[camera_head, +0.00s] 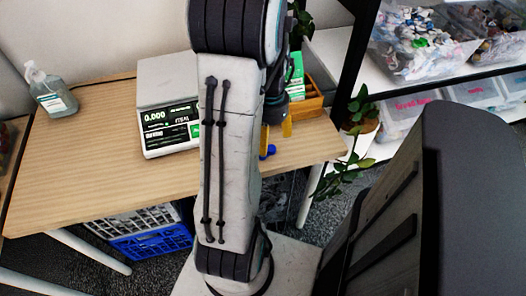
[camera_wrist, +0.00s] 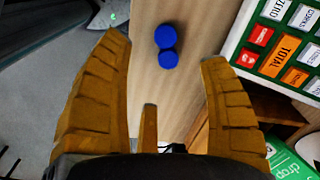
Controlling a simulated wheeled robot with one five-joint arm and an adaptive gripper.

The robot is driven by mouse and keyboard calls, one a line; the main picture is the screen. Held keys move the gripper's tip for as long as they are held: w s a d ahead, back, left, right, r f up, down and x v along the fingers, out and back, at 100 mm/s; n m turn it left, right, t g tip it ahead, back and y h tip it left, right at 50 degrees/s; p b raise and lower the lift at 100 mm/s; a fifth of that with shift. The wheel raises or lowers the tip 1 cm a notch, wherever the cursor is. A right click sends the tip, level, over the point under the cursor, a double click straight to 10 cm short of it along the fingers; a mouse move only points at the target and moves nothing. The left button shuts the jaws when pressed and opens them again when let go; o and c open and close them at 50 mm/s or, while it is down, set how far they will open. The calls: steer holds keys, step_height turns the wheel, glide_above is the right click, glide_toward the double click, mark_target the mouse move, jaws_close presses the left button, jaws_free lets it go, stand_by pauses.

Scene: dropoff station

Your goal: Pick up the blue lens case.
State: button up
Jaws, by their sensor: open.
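The blue lens case (camera_wrist: 168,46) has two round blue caps side by side. In the wrist view it lies on the wooden table (camera_wrist: 178,100), beyond my fingertips and roughly between their lines. In the head view the blue lens case (camera_head: 267,152) shows partly, just right of my arm. My gripper (camera_wrist: 165,55) is open, with its orange-brown fingers spread wide and nothing between them. In the head view, a yellowish finger of my gripper (camera_head: 287,128) shows above the table, near the case; the rest is hidden behind my arm.
A scale (camera_head: 170,118) with a lit display stands left of my arm. A soap bottle (camera_head: 50,92) stands at the far left. A wooden organizer (camera_head: 309,103) and a potted plant (camera_head: 360,118) are at the right. Blue and white crates (camera_head: 150,240) sit below the table.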

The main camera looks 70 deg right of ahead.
mark_target(269, 152)
steer(key=shift+d+m, duration=0.15)
steer(key=shift+m, duration=0.35)
steer(key=shift+f, duration=0.5)
steer(key=shift+f+b, duration=0.65)
steer(key=shift+f, duration=2.55)
steer(key=shift+o, duration=0.2)
steer(key=c, duration=0.9)
